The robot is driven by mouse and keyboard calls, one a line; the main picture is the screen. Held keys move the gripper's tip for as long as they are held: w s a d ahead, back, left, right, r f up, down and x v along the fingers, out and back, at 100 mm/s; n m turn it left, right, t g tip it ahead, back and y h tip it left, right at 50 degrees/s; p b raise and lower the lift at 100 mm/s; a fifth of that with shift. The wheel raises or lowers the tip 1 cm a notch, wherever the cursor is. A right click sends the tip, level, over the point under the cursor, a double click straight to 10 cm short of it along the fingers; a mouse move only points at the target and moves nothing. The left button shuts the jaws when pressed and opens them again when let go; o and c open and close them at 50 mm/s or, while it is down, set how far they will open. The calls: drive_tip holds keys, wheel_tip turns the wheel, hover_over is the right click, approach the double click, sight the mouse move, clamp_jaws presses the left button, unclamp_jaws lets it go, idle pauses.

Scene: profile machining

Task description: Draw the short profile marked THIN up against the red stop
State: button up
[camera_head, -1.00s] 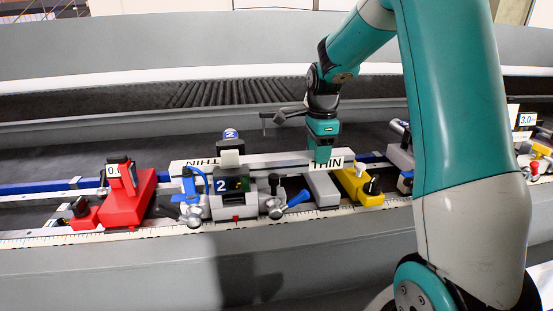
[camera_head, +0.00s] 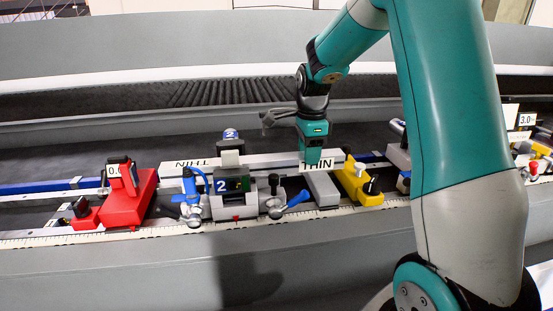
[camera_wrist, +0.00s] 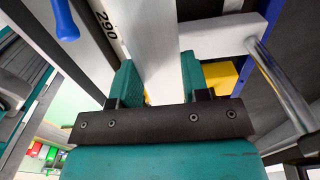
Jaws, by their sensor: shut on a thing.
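The short pale profile (camera_head: 265,161) marked THIN lies along the machine bed. In the wrist view the profile (camera_wrist: 152,40) runs between the two teal fingers of my gripper (camera_wrist: 158,78). The red stop (camera_head: 128,205) stands at the left, with a 0-marked plate partly hidden by its upright. The profile's left end is very close to the red stop's back right edge; I cannot tell whether they touch.
Clamp 2 (camera_head: 232,205), with a blue lever (camera_head: 298,200), stands in front of the profile. A grey block (camera_head: 322,190) and a yellow unit (camera_head: 360,184) sit right of it. A ruler (camera_head: 60,238) runs along the front edge. More clamps stand at far right.

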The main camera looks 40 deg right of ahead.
sight(287, 156)
drive_tip(key=shift+w+a+p, duration=0.2)
drive_tip(key=shift+w+a, duration=0.2)
drive_tip(key=shift+a, duration=0.45)
drive_tip(key=shift+w+a+p, duration=0.2)
drive_tip(key=shift+w+a, duration=0.25)
drive_tip(key=shift+a, duration=0.4)
drive_tip(key=shift+w+a+p, duration=0.2)
drive_tip(key=shift+w+a, duration=0.2)
drive_tip(key=shift+a, duration=0.45)
drive_tip(key=o, duration=1.2)
drive_tip(key=shift+c, duration=0.2)
wheel_tip(287, 156, up, 17)
drive_tip(key=s+a+f+n+y, duration=0.2)
drive_tip(key=s+a+f+n, duration=0.3)
drive_tip(key=s+a+n, duration=0.7)
drive_tip(key=s+a+f+n+y, duration=0.2)
drive_tip(key=s+a+f+n, duration=0.3)
drive_tip(key=s+a+n, duration=0.7)
drive_tip(key=s+n, duration=0.1)
drive_tip(key=n, duration=0.5)
drive_tip(key=shift+s+a+f+b, duration=0.2)
drive_tip(key=shift+s+a+b, duration=0.1)
drive_tip(key=shift+s, duration=0.1)
